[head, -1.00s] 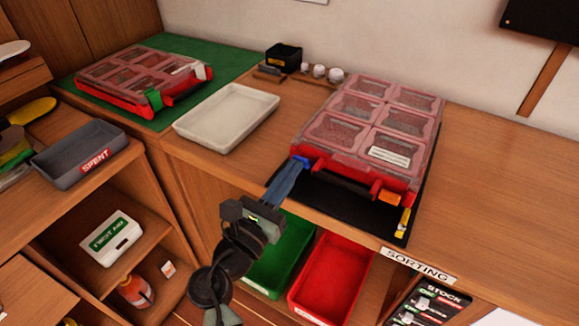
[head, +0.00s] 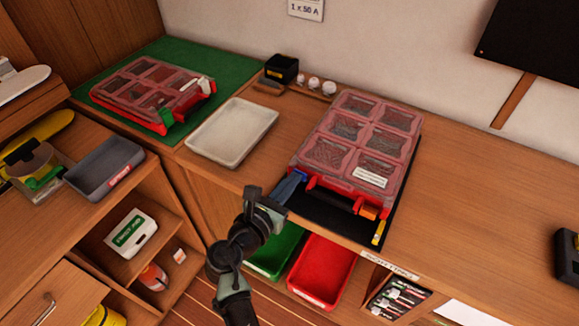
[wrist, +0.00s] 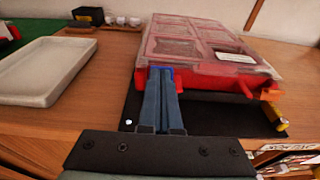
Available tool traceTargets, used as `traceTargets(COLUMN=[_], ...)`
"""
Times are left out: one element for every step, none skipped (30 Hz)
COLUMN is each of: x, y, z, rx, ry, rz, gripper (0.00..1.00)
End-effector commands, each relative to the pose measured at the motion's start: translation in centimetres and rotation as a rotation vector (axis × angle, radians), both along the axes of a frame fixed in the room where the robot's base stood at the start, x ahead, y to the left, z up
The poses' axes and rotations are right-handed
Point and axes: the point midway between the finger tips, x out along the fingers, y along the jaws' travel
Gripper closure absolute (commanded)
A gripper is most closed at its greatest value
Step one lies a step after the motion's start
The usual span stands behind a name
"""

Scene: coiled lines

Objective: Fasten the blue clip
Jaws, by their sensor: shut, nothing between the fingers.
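A red case (head: 309,182) with a clear lid over several compartments lies on a black mat (head: 330,218) on the bench. The blue clip (wrist: 152,71) is at the left end of its front edge, mostly hidden behind my fingertips. In the head view the clip is barely visible beside the fingers. My gripper (head: 295,178) is shut and empty, with its fingertips at the clip; I cannot tell whether they touch it. It also shows in the wrist view (wrist: 161,75). Whether the clip is fastened cannot be told. An orange clip (head: 369,212) is at the front right.
A yellow item (head: 379,232) is at the mat's right corner. A white tray (head: 213,150) stands left of the case. A second red case (head: 125,111) lies on a green mat. Green (head: 275,258) and red (head: 323,276) bins are below.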

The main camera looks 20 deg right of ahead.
Motion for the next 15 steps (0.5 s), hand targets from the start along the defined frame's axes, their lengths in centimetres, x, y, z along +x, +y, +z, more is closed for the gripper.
traceTargets(x=[0.1,0.1,0.2,0.3,0.3,0.4,0.4,0.5,0.6,0.7,0.7,0.8,0.9,1.0,1.0], y=[-0.1,-0.2,-0.3,-0.4,-0.5,-0.6,-0.7,-0.7,-0.8,-0.9,-1.0,-1.1,-1.2,-1.3,-1.4], z=[1.3,1.4,1.5,1.6,1.7,1.8,1.9,2.0,2.1,2.2,2.2,2.3,2.3,2.5,2.5], rx=[0.021,0.033,0.051,0.063,0.077,0.093,0.108,0.121,0.138,0.153,0.166,0.184,0.200,0.212,0.233], ry=[0.016,0.027,0.040,0.050,0.059,0.074,0.083,0.094,0.107,0.116,0.129,0.142,0.153,0.164,0.178], rz=[0.000,-0.001,-0.001,-0.002,-0.002,-0.002,-0.002,-0.002,-0.002,-0.001,-0.002,-0.002,-0.002,-0.002,-0.002], gripper=[1.00,1.00,1.00,1.00,1.00,1.00,1.00,1.00,1.00,1.00,1.00,1.00,1.00,1.00,1.00])
